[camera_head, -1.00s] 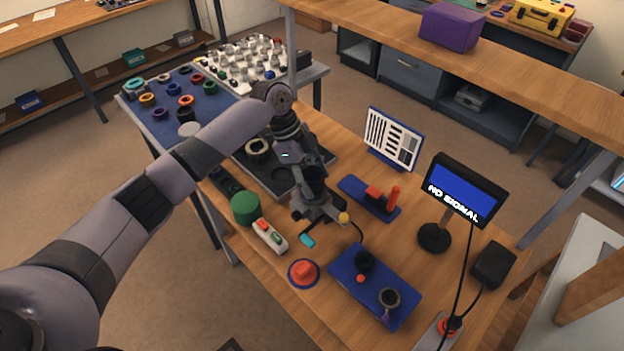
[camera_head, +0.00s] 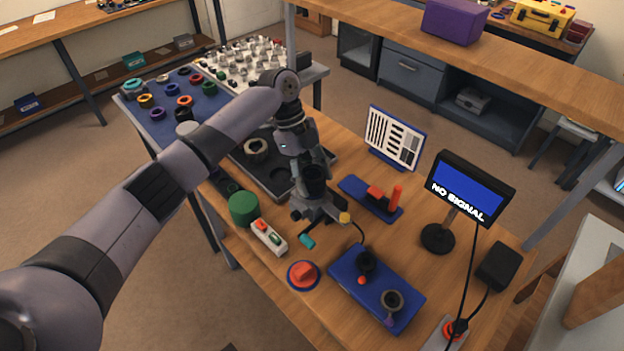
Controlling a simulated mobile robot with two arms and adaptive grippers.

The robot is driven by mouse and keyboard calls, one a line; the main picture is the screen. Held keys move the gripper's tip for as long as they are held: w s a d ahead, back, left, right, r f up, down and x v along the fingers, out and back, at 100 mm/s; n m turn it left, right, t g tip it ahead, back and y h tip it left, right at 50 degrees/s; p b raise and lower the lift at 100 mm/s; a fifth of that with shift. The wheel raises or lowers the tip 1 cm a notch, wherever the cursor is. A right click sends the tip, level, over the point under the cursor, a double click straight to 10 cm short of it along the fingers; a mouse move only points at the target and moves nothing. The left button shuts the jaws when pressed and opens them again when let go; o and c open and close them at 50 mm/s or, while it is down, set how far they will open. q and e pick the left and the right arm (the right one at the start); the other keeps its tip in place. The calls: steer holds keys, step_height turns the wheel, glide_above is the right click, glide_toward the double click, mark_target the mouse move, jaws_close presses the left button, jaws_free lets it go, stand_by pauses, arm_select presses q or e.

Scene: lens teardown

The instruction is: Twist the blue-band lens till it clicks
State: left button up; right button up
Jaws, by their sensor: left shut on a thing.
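My left gripper (camera_head: 316,205) reaches down over the middle of the wooden bench, at a small fixture with a yellow knob (camera_head: 345,218) and a teal piece (camera_head: 307,242). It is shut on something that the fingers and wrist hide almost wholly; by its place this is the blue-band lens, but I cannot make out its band. I cannot tell how far the lens is turned. A monitor (camera_head: 468,188) on a stand to the right reads "NO SIGNAL". My right gripper is not in view.
A blue tray (camera_head: 345,281) with dark round parts lies in front. A red button (camera_head: 303,274), a switch box (camera_head: 268,237) and a green cylinder (camera_head: 243,208) stand left of it. A striped chart (camera_head: 396,138) stands behind. A cable runs from the fixture.

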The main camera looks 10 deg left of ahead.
arm_select(q)
steer(key=shift+r, duration=0.1)
stand_by(0.3)
steer(key=shift+m+g+b, duration=0.3)
steer(key=shift+m+b, duration=0.1)
steer(key=shift+m, duration=0.2)
jaws_close()
steer(key=shift+m, duration=0.3)
steer(key=o, duration=1.4)
jaws_free()
steer(key=shift+o, duration=0.2)
